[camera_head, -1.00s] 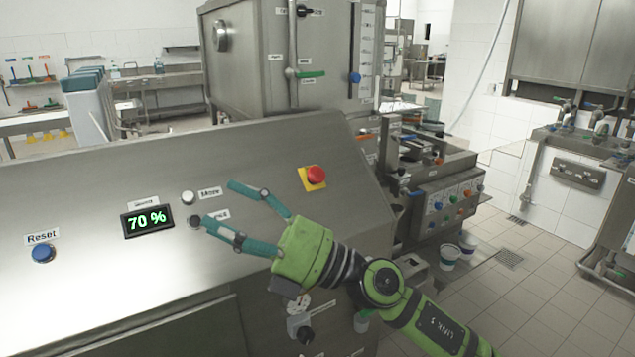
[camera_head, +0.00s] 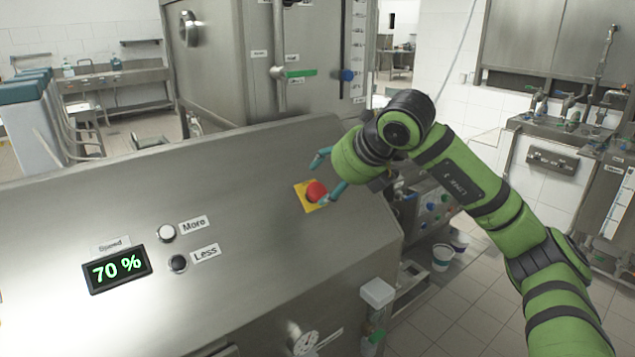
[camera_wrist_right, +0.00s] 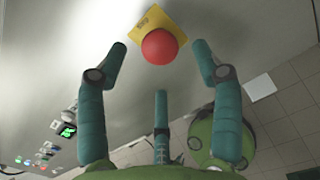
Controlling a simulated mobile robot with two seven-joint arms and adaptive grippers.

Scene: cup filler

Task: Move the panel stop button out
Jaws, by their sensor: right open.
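The panel stop button (camera_head: 316,191) is a red mushroom head on a yellow plate (camera_head: 303,200), on the right part of the sloping steel panel (camera_head: 250,235). My right gripper (camera_head: 328,178) is open, with its teal fingertips close around the red head in the head view. In the right wrist view the red button (camera_wrist_right: 160,47) lies ahead between the spread fingertips (camera_wrist_right: 160,58), and no finger clearly touches it. Whether the button is pressed in or out cannot be told. My left gripper is not in view.
The panel also bears a speed display (camera_head: 117,270) reading 70 %, a white More button (camera_head: 166,233) and a black Less button (camera_head: 178,263). A steel tank (camera_head: 240,60) with valves stands behind.

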